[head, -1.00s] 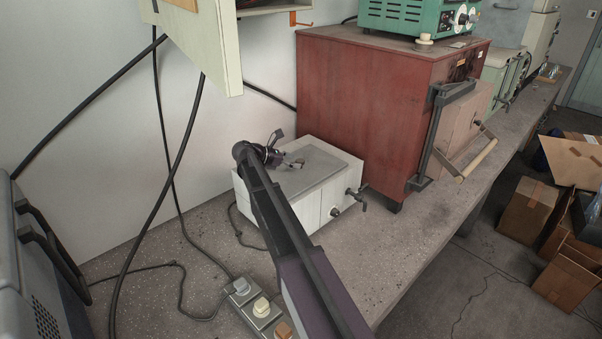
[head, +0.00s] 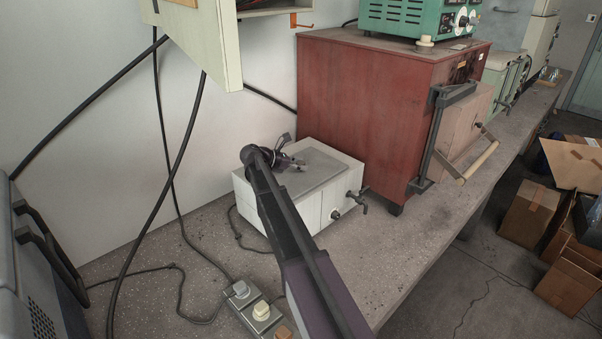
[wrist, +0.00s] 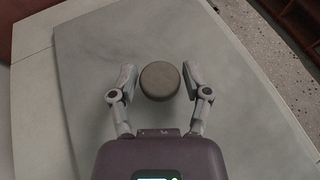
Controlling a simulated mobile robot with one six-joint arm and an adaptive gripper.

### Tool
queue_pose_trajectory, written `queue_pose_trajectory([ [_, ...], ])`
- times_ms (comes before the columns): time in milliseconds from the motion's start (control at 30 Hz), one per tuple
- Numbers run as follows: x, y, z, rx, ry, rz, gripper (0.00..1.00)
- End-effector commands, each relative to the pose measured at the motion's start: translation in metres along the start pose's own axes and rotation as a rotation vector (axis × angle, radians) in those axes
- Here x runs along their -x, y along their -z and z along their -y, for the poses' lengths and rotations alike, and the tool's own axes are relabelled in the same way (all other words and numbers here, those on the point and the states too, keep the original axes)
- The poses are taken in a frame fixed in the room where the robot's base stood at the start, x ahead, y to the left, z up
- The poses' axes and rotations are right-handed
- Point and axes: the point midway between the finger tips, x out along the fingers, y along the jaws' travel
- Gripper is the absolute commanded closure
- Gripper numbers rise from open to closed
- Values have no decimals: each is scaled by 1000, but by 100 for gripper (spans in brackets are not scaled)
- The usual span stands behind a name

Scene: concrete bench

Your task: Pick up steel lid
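The steel lid (head: 323,172) is a flat grey plate on top of a white box (head: 290,207) with a tap on its side. In the wrist view the lid (wrist: 235,120) fills most of the picture, with a round grey-brown knob (wrist: 160,81) standing on it. My gripper (wrist: 159,76) is open, with one finger on each side of the knob. A gap shows between each finger and the knob, and it holds nothing. In the head view my gripper (head: 290,159) is over the lid's left part, and my arm hides part of the box.
A red cabinet furnace (head: 348,115) with a handled door stands close behind the box to the right. A power strip (head: 258,310) and cables lie in front on the bench. A pale wall cabinet (head: 205,45) hangs above left. Bare bench (head: 425,235) lies to the right.

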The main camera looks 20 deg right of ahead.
Motion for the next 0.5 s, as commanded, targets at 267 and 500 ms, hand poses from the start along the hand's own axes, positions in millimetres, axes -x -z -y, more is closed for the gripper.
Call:
queue_pose_trajectory([
  [267,0,0,0,0,1,1,100],
  [500,0,-1,0,0,1,0,100],
])
